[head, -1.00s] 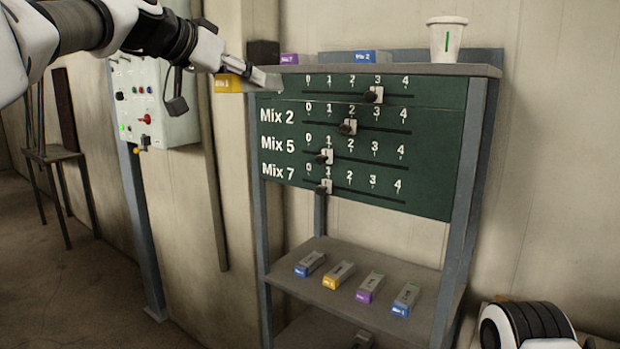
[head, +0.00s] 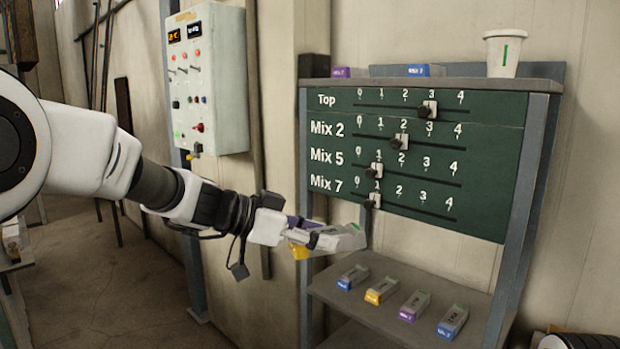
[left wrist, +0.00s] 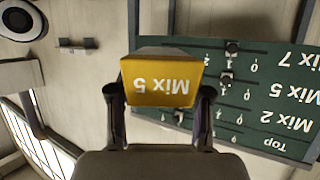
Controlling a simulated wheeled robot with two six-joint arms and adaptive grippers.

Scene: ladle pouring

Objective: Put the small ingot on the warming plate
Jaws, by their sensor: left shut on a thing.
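My left gripper (head: 316,238) is shut on a grey ingot with a yellow "Mix 5" end (head: 299,252). It holds the ingot in the air, left of the rack and above its lower shelf. In the left wrist view the yellow face (left wrist: 162,80) sits between the two fingers, its lettering upside down. A purple "Mix 7" ingot (head: 341,72) and a blue "Mix 2" ingot (head: 425,71) lie on the rack's top. I cannot tell which ingot is the small one, and I cannot make out a warming plate. My right gripper is not in view.
The green slider board (head: 480,185) fills the rack's upper part. Several labelled ingots lie in a row on the lower shelf (head: 345,302). A white cup (head: 503,55) stands on the top right. A control box (head: 222,90) hangs on the wall. Open floor (head: 120,290) lies at left.

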